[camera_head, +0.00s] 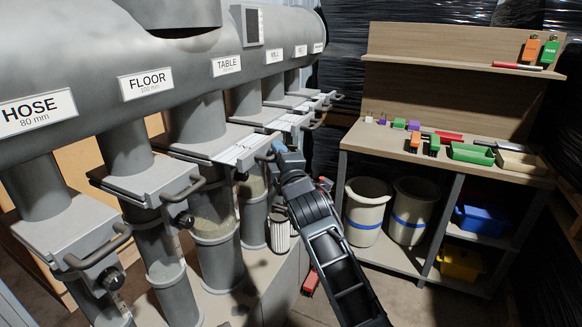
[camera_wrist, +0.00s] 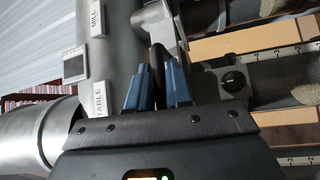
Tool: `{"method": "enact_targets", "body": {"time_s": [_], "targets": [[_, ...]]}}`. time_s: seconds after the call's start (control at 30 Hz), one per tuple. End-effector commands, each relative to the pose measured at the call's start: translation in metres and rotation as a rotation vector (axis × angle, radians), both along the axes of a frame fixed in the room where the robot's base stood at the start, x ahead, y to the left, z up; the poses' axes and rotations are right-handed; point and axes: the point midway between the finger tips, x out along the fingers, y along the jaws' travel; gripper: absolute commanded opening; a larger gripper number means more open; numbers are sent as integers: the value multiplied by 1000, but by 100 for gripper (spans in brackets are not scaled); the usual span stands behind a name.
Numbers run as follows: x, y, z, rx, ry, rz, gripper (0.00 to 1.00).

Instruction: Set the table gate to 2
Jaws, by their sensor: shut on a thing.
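The duct label TABLE (camera_head: 227,66) is on the big grey pipe and also shows in the wrist view (camera_wrist: 100,98). Below it, the table gate (camera_head: 240,148) has a pale slide plate with scale marks pulled partly out; its numbers are too small to read. My gripper (camera_head: 278,149) is at the outer end of this slide, shut on the gate's handle. In the wrist view, the blue fingers of my gripper (camera_wrist: 158,86) stand on both sides of the dark handle bar (camera_wrist: 157,56). The fingers hide part of the handle.
The floor gate (camera_head: 148,180) and hose gate (camera_head: 70,240) stick out on the left with their handles. The mill gate (camera_head: 287,119) is close behind my gripper. A wooden bench (camera_head: 450,167) with bins and small tools stands at right.

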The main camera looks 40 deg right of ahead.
Motion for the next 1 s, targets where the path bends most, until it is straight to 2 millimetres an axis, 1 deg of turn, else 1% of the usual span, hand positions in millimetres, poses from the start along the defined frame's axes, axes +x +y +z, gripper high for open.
{"method": "enact_targets", "body": {"time_s": [0.03,0.17,0.5,0.53,0.7,1.0], "targets": [[7,3,-5,1,-1,2,0],[16,6,-3,1,3,0,0],[17,7,-1,2,4,1,0],[17,7,-1,2,4,1,22],[17,7,-1,1,3,0,38],[14,8,-1,1,2,0,38]]}}
